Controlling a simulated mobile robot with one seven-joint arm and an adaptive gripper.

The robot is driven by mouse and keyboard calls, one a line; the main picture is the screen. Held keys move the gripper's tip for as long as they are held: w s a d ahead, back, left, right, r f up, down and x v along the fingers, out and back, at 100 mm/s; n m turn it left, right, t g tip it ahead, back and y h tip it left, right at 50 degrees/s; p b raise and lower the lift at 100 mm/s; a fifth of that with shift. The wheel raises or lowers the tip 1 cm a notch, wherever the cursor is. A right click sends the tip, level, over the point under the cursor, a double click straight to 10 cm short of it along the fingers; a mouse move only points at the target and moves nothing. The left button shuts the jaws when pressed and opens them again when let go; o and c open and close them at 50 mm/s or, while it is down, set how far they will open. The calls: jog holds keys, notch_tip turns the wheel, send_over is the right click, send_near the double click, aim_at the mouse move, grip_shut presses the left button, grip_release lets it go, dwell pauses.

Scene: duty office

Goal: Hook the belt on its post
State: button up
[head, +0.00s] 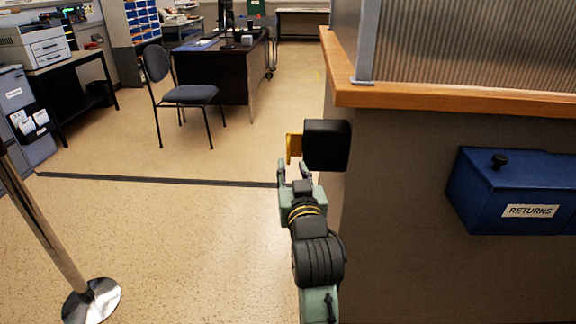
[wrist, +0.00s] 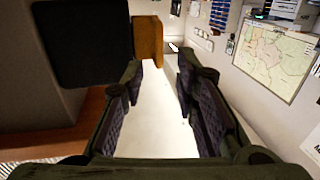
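A black belt housing (head: 327,146) sits at the corner of the counter wall, with a yellow-orange belt end (head: 294,146) sticking out of its left side. My gripper (head: 293,172) is just below and in front of the belt end. In the wrist view my gripper (wrist: 160,75) is open with nothing between its fingers. There the belt end (wrist: 148,42) stands beyond the left fingertip, left of the middle of the gap, and the housing (wrist: 80,42) is farther left. Whether finger and belt end touch is unclear. A chrome post (head: 50,225) stands at the left; its top is out of view.
The counter (head: 450,101) with its wooden ledge fills the right side, close to my arm. A blue returns box (head: 520,185) hangs on its front. A chair (head: 185,95) and desk (head: 215,65) stand farther back. The floor between post and counter is clear, crossed by a dark strip (head: 160,180).

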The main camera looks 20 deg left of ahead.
aim_at(288, 154)
jog(key=p+x, duration=0.2)
jog(key=x, duration=0.5)
jog(key=shift+w+r, duration=0.1)
jog(key=shift+w, duration=0.05)
jog(key=shift+w+a+p, duration=0.3)
jog(key=shift+w, duration=0.15)
jog(key=shift+c, duration=0.6)
grip_shut()
